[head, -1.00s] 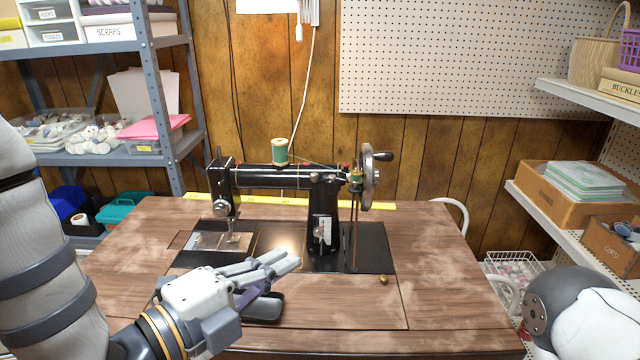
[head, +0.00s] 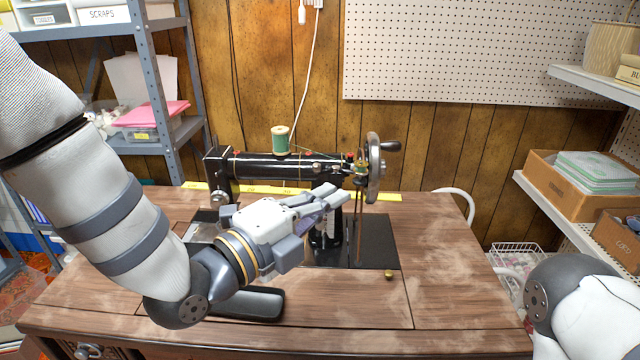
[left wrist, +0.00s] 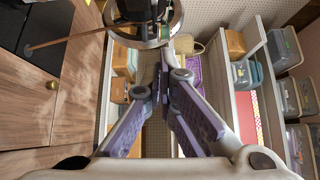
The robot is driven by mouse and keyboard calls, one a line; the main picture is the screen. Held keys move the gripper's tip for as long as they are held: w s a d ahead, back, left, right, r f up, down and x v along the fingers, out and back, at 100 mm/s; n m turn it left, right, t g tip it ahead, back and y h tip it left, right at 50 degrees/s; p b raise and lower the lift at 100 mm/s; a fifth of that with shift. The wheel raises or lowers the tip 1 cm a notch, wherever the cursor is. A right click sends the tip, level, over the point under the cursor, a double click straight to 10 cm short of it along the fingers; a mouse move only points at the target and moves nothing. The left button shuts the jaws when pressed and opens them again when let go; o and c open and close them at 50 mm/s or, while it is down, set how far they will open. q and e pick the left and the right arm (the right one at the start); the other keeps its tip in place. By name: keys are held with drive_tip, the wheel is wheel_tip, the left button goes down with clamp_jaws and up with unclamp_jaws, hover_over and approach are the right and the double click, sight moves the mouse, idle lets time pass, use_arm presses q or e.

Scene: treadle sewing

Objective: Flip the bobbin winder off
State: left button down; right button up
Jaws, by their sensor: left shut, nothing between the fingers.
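The black sewing machine (head: 285,166) stands on the wooden table. The bobbin winder (head: 360,168), with green thread on it, is at the machine's right end beside the handwheel (head: 374,170). My left gripper (head: 342,192) is shut and empty in front of the machine's pillar, below and slightly left of the winder. It points right and hides part of the machine. In the left wrist view the shut fingers (left wrist: 163,68) point up the picture, with the handwheel rim (left wrist: 165,38) beyond them. The winder's lever position is too small to tell. My right gripper is out of view.
A green thread spool (head: 280,139) stands on top of the machine. A belt (head: 358,228) runs down from the wheel to the table. A dark tray (head: 250,303) lies at the table front. The table's right part (head: 445,260) is clear. Shelves stand on both sides.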

sight(338, 170)
use_arm(q)
drive_tip(key=w, duration=0.2)
drive_tip(key=w+a, duration=0.1)
drive_tip(key=w, duration=0.1)
drive_tip(key=shift+w+a, duration=0.1)
drive_tip(key=shift+w, duration=0.2)
drive_tip(key=w+a+m+g+h, duration=0.1)
drive_tip(key=a+m+g+h, duration=0.1)
drive_tip(key=g, duration=0.1)
drive_tip(key=shift+w+a+m+h, duration=0.25)
drive_tip(key=shift+w+m+h, duration=0.05)
drive_tip(key=shift+w+h, duration=0.1)
